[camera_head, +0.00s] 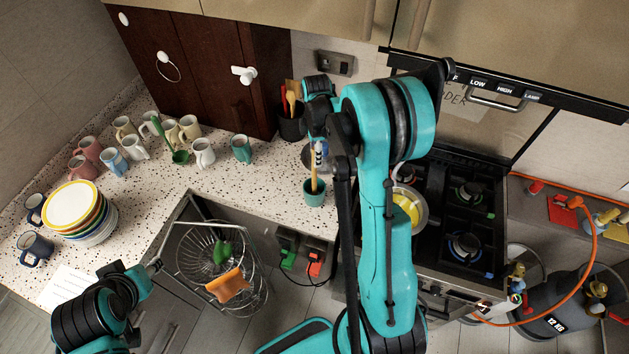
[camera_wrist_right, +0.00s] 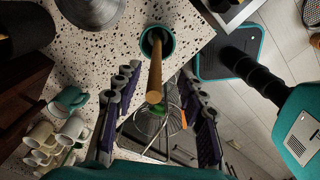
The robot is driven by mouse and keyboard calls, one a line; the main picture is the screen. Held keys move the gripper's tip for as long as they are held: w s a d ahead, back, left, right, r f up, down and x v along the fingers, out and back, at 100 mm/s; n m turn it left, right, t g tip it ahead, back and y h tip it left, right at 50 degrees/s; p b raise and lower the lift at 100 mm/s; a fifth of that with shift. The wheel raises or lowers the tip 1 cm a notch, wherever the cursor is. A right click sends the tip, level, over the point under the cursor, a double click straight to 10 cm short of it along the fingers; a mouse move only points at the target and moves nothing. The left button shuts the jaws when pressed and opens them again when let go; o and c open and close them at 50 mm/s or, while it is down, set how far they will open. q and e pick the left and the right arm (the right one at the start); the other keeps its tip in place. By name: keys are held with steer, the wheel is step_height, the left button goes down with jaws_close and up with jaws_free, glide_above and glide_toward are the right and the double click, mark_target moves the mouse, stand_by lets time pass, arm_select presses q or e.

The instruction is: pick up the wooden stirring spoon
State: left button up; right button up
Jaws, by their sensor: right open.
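The wooden stirring spoon (camera_head: 314,178) stands in a teal mug (camera_head: 315,196) near the counter's front edge; its lower end is hidden inside the mug. In the right wrist view its wooden shaft (camera_wrist_right: 155,80) rises from the teal mug (camera_wrist_right: 146,42) toward the camera. My right gripper (camera_head: 319,150) is just above the mug, pointing down. In the wrist view the right gripper (camera_wrist_right: 158,76) is open, with the shaft between its two fingers, and no grip on it shows. My left gripper (camera_head: 152,267) is low at the left, away from the spoon; its jaw opening is unclear.
A dark utensil holder (camera_head: 291,127) stands behind the mug. Several mugs and a stack of plates (camera_head: 72,205) fill the left counter. A wire basket (camera_head: 205,252) sits below the counter edge. The stove (camera_head: 465,215) with a yellow-filled pan (camera_head: 419,213) is at right.

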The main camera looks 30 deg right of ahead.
mark_target(314, 176)
step_height(314, 176, down, 7)
steer(key=p, duration=0.1)
steer(key=shift+w, duration=0.35)
steer(key=shift+a, duration=0.1)
jaws_close()
